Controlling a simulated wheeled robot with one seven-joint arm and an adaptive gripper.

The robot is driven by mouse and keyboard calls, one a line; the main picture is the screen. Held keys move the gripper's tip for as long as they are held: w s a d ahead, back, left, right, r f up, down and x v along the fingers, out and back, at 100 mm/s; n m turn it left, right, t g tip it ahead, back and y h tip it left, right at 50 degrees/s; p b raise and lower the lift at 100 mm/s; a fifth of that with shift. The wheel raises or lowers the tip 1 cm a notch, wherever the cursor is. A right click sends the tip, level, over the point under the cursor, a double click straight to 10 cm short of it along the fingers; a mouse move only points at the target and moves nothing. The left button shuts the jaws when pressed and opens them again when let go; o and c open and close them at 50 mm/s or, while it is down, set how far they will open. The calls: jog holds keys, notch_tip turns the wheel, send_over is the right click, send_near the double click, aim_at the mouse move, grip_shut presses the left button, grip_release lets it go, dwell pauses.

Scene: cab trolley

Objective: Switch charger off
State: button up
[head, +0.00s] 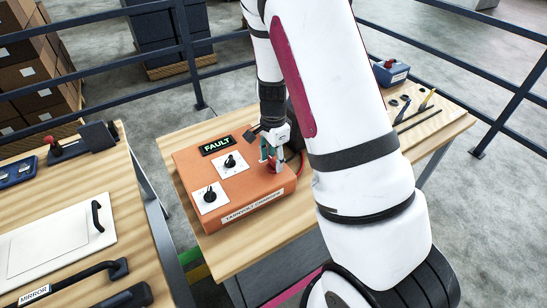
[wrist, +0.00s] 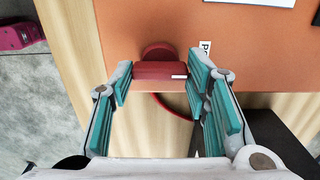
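The charger (head: 185,165) is an orange box on a wooden-topped table in the head view. It has a display reading FAULT (head: 216,145) in green and two black rotary knobs on white plates, a rear one (head: 230,161) and a front one (head: 210,196). My gripper (head: 269,156) is at the box's right end. In the wrist view a red switch handle (wrist: 160,70) with a white mark lies between my teal-padded fingertips (wrist: 160,85). The fingers are spread, with almost no gap to the handle's ends; I cannot tell whether they touch it.
A red cable (wrist: 172,107) curves below the handle. A blue box (head: 390,72) and small tools stand at the table's right end. Dark railings (head: 190,60) run behind.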

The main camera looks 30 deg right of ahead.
jog(key=c, duration=0.3)
jog(key=shift+c, duration=0.2)
jog(key=n, duration=1.3)
jog(key=shift+n+p, duration=0.3)
jog(key=shift+p, duration=0.05)
jog(key=shift+n+p, duration=0.3)
jog(key=shift+n, duration=1.8)
